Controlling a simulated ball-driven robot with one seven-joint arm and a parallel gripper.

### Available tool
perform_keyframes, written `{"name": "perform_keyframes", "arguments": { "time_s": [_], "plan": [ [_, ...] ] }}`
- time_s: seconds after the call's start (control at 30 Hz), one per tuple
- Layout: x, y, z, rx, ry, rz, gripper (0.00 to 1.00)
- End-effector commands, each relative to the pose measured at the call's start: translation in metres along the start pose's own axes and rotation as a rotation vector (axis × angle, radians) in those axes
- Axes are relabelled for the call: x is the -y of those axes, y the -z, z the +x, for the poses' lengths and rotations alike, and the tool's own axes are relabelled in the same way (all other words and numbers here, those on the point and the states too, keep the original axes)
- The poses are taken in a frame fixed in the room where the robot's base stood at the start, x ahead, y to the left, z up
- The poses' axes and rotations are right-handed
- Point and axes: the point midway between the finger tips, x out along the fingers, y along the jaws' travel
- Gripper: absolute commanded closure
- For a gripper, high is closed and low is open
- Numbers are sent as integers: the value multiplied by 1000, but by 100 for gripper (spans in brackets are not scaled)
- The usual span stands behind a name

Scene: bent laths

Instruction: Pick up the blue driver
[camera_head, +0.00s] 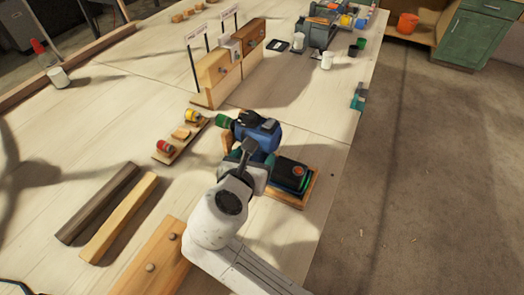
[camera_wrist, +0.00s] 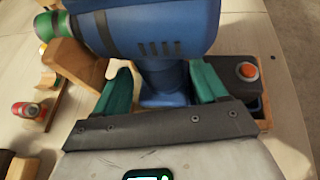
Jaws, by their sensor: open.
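The blue driver (camera_head: 262,131) stands on a wooden holder near the table's right edge. Its green nose (camera_head: 222,120) points left. In the wrist view its blue body (camera_wrist: 150,32) fills the top, with the handle (camera_wrist: 163,85) running down from it. My gripper (camera_head: 249,150) is at the driver's near side. In the wrist view my gripper (camera_wrist: 161,68) is open, its two green fingers on either side of the handle. A gap shows beside each finger, and contact cannot be made out. The driver's base is partly hidden by my gripper.
A dark box with an orange button (camera_head: 299,171) sits right of my gripper in a wooden tray (camera_head: 292,200). Small coloured rolls lie on a board (camera_head: 160,155) at left. Two laths (camera_head: 120,215) lie at front left. Bare table lies between.

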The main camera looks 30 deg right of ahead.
Motion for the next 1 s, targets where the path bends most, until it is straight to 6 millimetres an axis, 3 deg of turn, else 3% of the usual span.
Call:
{"name": "perform_keyframes", "arguments": {
  "time_s": [0.2,0.5,1.0],
  "plan": [
    [-1,-3,29,-1,1,0,28],
    [-1,-2,34,-1,0,0,28],
    [-1,-2,34,-1,-1,0,75]
  ]
}}
